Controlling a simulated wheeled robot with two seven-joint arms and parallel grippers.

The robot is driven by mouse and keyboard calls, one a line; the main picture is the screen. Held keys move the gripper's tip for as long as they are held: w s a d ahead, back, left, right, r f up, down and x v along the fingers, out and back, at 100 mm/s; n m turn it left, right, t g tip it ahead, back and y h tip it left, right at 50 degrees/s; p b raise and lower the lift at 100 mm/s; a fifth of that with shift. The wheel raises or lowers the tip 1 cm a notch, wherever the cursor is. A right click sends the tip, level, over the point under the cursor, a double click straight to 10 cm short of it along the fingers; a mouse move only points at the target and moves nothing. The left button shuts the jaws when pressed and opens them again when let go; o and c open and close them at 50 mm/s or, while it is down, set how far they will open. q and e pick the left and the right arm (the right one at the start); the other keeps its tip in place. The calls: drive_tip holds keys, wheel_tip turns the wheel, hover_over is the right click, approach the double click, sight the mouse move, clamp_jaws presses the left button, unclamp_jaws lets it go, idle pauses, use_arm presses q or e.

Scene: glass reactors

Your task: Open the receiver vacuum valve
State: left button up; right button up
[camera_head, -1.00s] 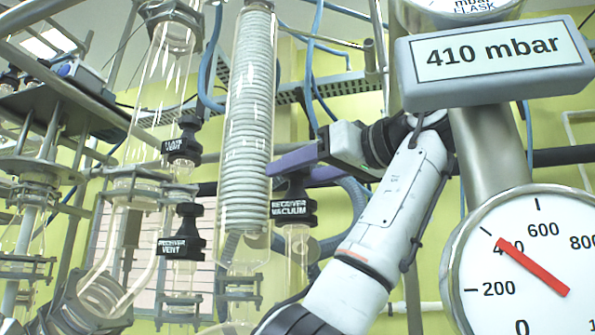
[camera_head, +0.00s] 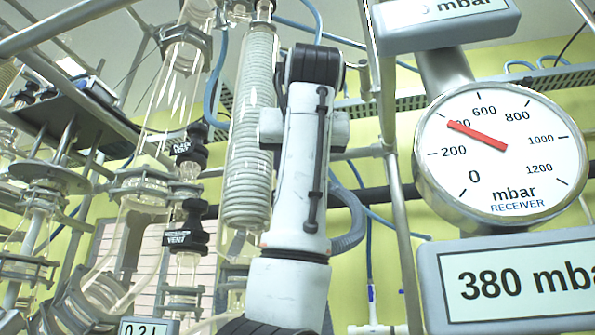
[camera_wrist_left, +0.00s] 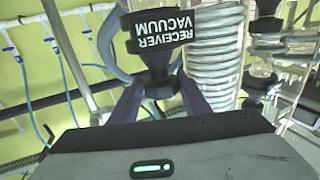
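The receiver vacuum valve (camera_wrist_left: 160,32) is black with a white-lettered label. It shows upside down at the top of the left wrist view, its narrower part between my two purple fingers. My left gripper (camera_wrist_left: 162,98) has one finger against each side of it and appears shut on it; the exact contact is partly shaded. In the head view my white left arm rises through the middle and hides the valve and the fingers. The receiver gauge (camera_head: 502,150) has its red needle near 400, and the display (camera_head: 520,283) below it reads 380 mbar. My right gripper is not in view.
The coiled glass condenser (camera_head: 252,130) stands just left of my arm. The black flask vent valve (camera_head: 190,150) and another vent valve (camera_head: 186,232) are further left among glass tubes and clamps. A metal post (camera_head: 393,180) stands right of my arm.

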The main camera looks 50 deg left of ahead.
use_arm(q)
drive_tip(key=c, duration=0.5)
drive_tip(key=n+g+y+p, duration=0.1)
drive_tip(key=g+p, duration=0.1)
drive_tip(key=n+g+y+p, duration=0.1)
drive_tip(key=n+g, duration=0.1)
drive_tip(key=shift+w+r+p, duration=0.1)
drive_tip(key=shift+r+p, duration=0.2)
drive_tip(key=shift+p, duration=0.1)
drive_tip(key=n+g+y+p, duration=0.1)
drive_tip(key=n+g+p, duration=0.1)
drive_tip(key=g+p, duration=0.1)
drive_tip(key=shift+n+g+y+p, duration=0.4)
drive_tip(key=shift+g, duration=0.2)
drive_tip(key=shift+n+g+p, duration=0.4)
drive_tip(key=shift+g+p, duration=0.25)
drive_tip(key=shift+g, duration=0.05)
drive_tip(key=shift+n+g+p, duration=0.7)
drive_tip(key=shift+g+p, duration=0.3)
drive_tip(key=shift+g, duration=0.1)
drive_tip(key=shift+f+g, duration=0.15)
drive_tip(key=shift+g, duration=0.15)
drive_tip(key=shift+f, duration=0.2)
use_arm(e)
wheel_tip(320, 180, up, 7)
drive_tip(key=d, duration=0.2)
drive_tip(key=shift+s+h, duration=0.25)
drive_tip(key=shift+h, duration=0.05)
